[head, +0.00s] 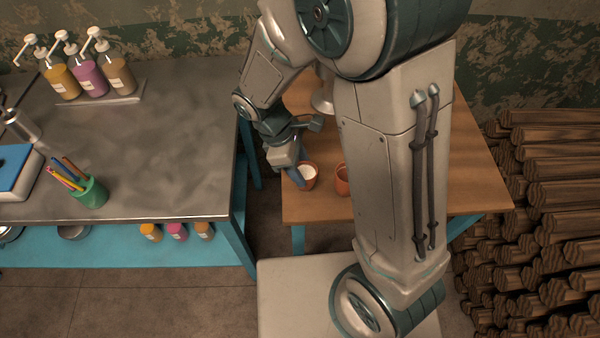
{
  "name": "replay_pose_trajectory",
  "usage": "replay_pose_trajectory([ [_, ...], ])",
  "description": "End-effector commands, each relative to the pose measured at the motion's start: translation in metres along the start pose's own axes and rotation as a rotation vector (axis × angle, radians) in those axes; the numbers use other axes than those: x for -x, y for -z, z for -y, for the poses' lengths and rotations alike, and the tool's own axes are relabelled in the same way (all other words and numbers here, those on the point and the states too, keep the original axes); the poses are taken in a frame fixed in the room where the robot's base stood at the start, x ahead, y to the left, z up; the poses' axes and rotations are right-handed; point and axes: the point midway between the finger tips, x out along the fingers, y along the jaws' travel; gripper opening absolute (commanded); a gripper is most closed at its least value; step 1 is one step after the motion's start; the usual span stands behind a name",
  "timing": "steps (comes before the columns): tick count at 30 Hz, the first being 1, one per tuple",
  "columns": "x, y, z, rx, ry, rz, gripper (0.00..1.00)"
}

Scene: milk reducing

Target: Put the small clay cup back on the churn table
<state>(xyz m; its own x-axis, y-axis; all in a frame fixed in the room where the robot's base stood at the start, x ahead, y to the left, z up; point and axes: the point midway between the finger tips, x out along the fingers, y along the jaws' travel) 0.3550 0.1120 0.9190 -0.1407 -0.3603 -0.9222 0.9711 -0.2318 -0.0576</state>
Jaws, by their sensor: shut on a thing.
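A small clay cup (309,182), orange-brown with white inside, is at the left front part of the wooden table (300,212). My gripper (298,178) reaches down from above and is shut on this cup at its left side. The cup looks upright; I cannot tell whether its base touches the tabletop. A second clay cup (342,181) stands to the right on the table, partly hidden behind my arm.
A metal counter (170,165) with pump bottles (90,78) and a green pen cup (91,192) stands at left, across a narrow gap. A pale vessel (322,101) is mostly hidden behind my arm. Stacked logs (550,180) are at right. The table's right part looks bare.

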Motion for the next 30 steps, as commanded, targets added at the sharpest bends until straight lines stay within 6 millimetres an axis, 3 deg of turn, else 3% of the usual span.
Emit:
replay_pose_trajectory([
  [9, -0.033, 0.014, -0.001, 0.003, 0.001, 0.002, 0.19],
  [21, -0.038, 0.017, -0.002, 0.002, -0.001, 0.000, 0.19],
  [22, -0.037, 0.016, -0.002, 0.002, -0.001, 0.000, 0.55],
  [24, -0.036, 0.016, -0.002, 0.002, -0.001, 0.000, 0.71],
  [30, -0.036, 0.016, -0.002, 0.002, -0.001, 0.000, 0.71],
])
